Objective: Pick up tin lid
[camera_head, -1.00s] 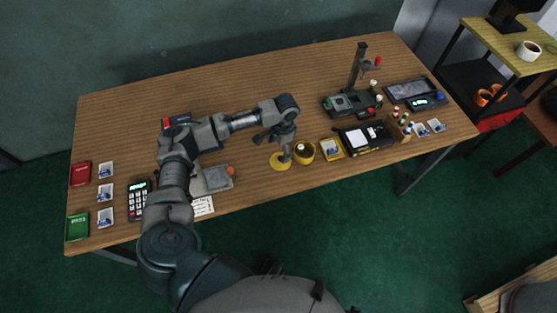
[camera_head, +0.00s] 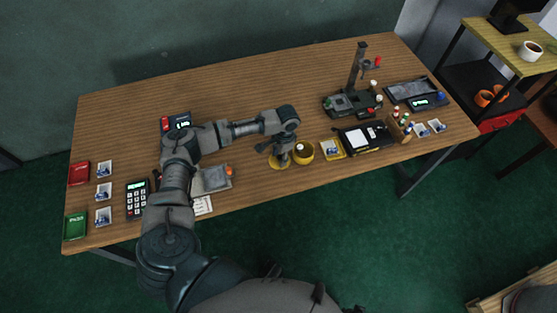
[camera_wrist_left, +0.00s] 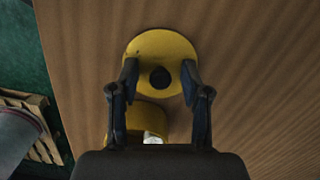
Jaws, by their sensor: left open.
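The tin lid is a round yellow disc with a dark knob at its centre; it lies flat on the wooden table. In the wrist view the tin lid (camera_wrist_left: 160,48) sits beyond and between my left fingertips, with the dark knob (camera_wrist_left: 160,78) between them. In the head view the tin lid (camera_head: 276,165) is partly hidden under my left gripper (camera_head: 280,156). My left gripper (camera_wrist_left: 160,75) is open, pointing down over the lid. The yellow tin (camera_head: 303,151) stands just right of the lid with something white inside; it also shows in the wrist view (camera_wrist_left: 118,125). My right gripper is not in view.
A yellow card box (camera_head: 332,148) and a black device (camera_head: 365,137) stand right of the tin. A grey device (camera_head: 212,180) lies to the left. A stand (camera_head: 354,95) is at the back right. The back middle of the table is clear.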

